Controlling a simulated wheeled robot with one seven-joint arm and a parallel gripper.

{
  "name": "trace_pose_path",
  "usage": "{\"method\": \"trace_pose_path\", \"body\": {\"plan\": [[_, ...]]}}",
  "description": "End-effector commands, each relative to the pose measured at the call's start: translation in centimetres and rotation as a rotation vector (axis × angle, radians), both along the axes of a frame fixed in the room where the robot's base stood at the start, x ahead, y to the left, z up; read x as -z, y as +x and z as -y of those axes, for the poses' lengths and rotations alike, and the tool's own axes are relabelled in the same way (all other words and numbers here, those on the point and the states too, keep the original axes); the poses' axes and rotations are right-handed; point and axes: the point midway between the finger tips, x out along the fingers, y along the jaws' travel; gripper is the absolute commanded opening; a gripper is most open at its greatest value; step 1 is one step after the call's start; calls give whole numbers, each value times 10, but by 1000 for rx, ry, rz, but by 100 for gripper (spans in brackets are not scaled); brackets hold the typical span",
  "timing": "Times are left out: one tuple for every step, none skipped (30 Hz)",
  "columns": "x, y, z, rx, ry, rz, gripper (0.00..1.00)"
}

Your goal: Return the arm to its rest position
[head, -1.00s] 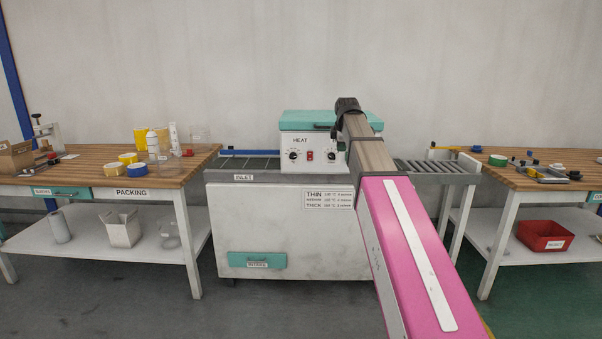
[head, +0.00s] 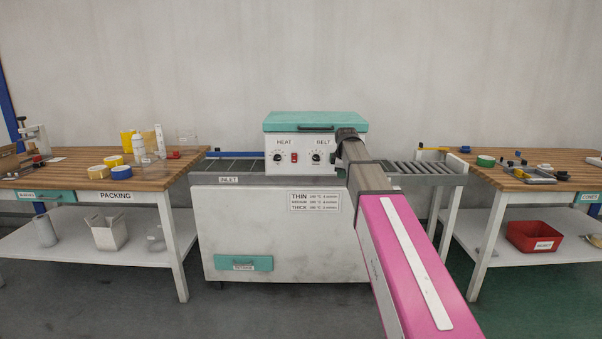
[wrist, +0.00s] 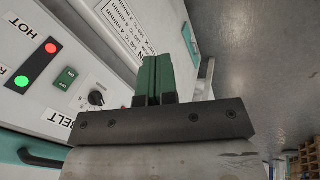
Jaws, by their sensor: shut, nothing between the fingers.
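My arm reaches forward from the lower right of the head view, with its far end in front of the right part of the heat machine (head: 287,223). Beyond the fingers, the wrist view shows the machine's white panel with a BELT knob (wrist: 96,98), green buttons and a red and a green lamp. I cannot tell how far the fingertips are from the panel.
The packing table (head: 70,180) stands on the left with tape rolls (head: 98,172) and a white bottle. A wooden-topped table (head: 560,183) on the right holds a green roll (head: 486,160) and a tray. A red bin (head: 534,236) sits on its lower shelf. A roller conveyor (head: 425,168) runs behind my arm.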

Motion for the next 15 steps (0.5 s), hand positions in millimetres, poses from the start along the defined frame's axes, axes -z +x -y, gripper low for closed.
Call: {"method": "trace_pose_path", "body": {"plan": [[16, -13, 1, 33, 11, -12, 0], [25, -18, 2, 58, 20, -19, 0], [39, -27, 3, 94, 32, -30, 0], [50, -34, 4, 125, 43, -38, 0], [62, -42, 4, 158, 53, -47, 0], [78, -54, 6, 207, 67, -60, 0], [91, -63, 7, 244, 78, -71, 0], [104, -73, 7, 282, 89, -82, 0], [120, -85, 8, 333, 102, -95, 0], [131, -94, 9, 372, 112, -104, 0], [143, -104, 10, 409, 121, -115, 0], [157, -117, 11, 461, 133, -126, 0], [168, -127, 12, 500, 142, -136, 0], [178, -137, 13, 538, 150, -146, 0], [192, -151, 14, 591, 160, -159, 0]]}}
